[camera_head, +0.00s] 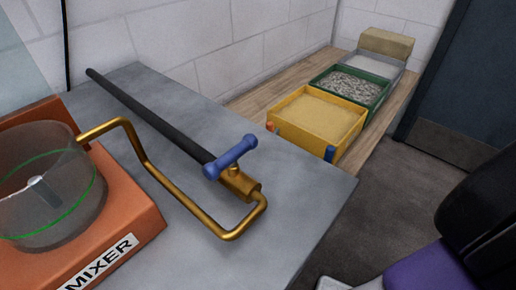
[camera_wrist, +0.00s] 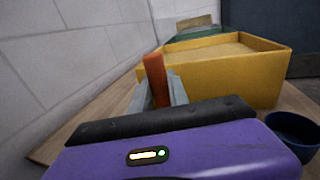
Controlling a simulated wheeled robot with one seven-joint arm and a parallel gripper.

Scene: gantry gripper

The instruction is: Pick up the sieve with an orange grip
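In the head view, a small orange upright piece (camera_head: 270,126) stands at the front left corner of a yellow box (camera_head: 299,134) of sand. The orange grip also shows in the wrist view (camera_wrist: 155,78), left of the yellow box (camera_wrist: 225,75). No sieve bowl can be made out with it. My gripper (camera_wrist: 158,95) shows pale grey fingers, apart, on either side of the grip's lower part in the picture. In the head view no finger is near the orange piece, so the gap in depth is unclear. The gripper looks open and empty.
A blue piece (camera_head: 330,153) stands at the box's front right; a blue cup (camera_wrist: 293,130) shows in the wrist view. Green (camera_head: 350,86) and grey boxes stand behind. A grey table (camera_head: 290,175) bears an orange mixer (camera_head: 135,205) and brass crank (camera_head: 150,165). A wall runs left.

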